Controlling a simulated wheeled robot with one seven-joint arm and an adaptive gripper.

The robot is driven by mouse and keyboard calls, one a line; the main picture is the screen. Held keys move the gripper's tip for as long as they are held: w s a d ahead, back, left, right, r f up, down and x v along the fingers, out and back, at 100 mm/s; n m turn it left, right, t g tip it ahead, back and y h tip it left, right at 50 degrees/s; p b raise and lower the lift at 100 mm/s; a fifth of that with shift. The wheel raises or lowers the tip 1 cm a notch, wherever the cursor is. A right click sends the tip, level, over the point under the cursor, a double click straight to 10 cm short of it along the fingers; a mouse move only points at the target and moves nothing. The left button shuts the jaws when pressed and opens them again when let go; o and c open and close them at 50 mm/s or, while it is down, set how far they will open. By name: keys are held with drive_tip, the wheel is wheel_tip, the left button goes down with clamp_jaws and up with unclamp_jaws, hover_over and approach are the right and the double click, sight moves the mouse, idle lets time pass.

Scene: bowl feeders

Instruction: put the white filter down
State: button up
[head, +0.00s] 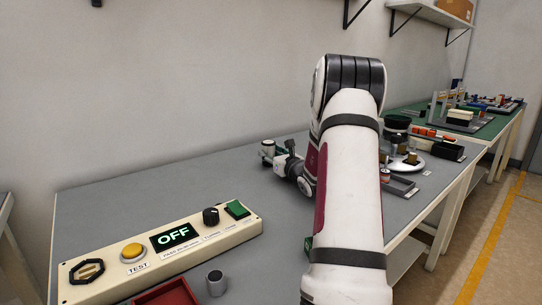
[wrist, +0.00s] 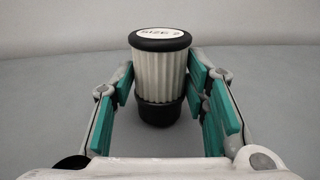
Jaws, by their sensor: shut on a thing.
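The white filter (wrist: 158,62) is a pleated white cylinder with a black top cap marked "SIZE 2" and a black lower end. It stands upright in the wrist view, between the teal pads of my gripper (wrist: 160,80). My gripper is shut on it, one finger at each side. In the head view my gripper (head: 268,151) is low over the grey table (head: 235,177), toward its back edge. The filter is hard to make out there. I cannot tell whether its lower end touches the table.
A cream control panel (head: 165,246) reading "OFF" lies at the front left, with a grey cup (head: 216,283) and a red tray (head: 172,293) before it. My arm hides part of the table. Right of it are a grey tray (head: 398,187) and a white round fixture (head: 408,163).

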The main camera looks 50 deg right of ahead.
drive_tip(key=shift+f, duration=0.1)
drive_tip(key=o, duration=1.1)
drive_tip(key=shift+o, duration=0.2)
drive_tip(key=p+v, duration=0.2)
drive_tip(key=v, duration=1)
